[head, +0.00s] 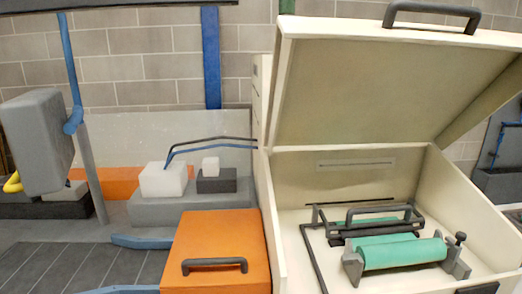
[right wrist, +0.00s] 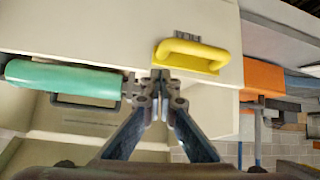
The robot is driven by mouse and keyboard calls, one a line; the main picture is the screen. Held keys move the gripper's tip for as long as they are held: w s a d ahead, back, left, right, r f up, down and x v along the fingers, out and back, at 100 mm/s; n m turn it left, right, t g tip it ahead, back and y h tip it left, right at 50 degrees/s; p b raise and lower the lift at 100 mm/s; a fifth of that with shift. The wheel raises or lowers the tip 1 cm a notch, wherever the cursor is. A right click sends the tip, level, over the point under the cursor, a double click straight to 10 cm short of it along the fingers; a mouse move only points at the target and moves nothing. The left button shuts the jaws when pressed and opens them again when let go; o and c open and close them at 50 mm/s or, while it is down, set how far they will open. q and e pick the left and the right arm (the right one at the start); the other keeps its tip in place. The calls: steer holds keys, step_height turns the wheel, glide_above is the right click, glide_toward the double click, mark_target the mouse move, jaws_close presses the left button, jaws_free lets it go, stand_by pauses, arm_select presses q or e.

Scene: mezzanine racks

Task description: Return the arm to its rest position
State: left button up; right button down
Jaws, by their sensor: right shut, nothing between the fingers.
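In the right wrist view my right gripper (right wrist: 160,78) is shut and empty. Its fingertips appear close to the left end of a yellow handle (right wrist: 190,52) on a cream panel (right wrist: 70,25). I cannot tell if they touch it. A green roller (right wrist: 62,78) lies to the left of the fingers. Neither gripper shows in the head view. There a cream box (head: 283,240) stands at the right with its lid (head: 390,85) raised. Green rollers (head: 400,252) on dark frames lie inside it.
An orange box (head: 215,235) with a dark handle stands left of the cream box. Behind it, white blocks (head: 163,180) rest on a grey ledge (head: 190,210). A grey box-like body (head: 35,140) fills the left side. A brick wall (head: 130,70) closes the back.

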steer(key=s+a+f+m+g+h, duration=0.1)
steer(key=s+a+f+g, duration=0.15)
steer(key=s+f, duration=0.8)
steer(key=s+a+f+g+h, duration=0.1)
steer(key=s+f+g, duration=0.3)
steer(key=s+f, duration=0.65)
step_height(320, 180, down, 31)
steer(key=s+g+b, duration=0.1)
steer(key=s+b, duration=0.2)
steer(key=b, duration=0.3)
steer(key=s+d+f+g+b, duration=0.1)
steer(key=s+d+f+b, duration=0.2)
steer(key=s+f, duration=1.3)
step_height(320, 180, down, 4)
steer(key=shift+s+r+b, duration=0.1)
steer(key=shift+s+b, duration=0.15)
steer(key=shift+b, duration=0.25)
steer(key=shift+d, duration=0.1)
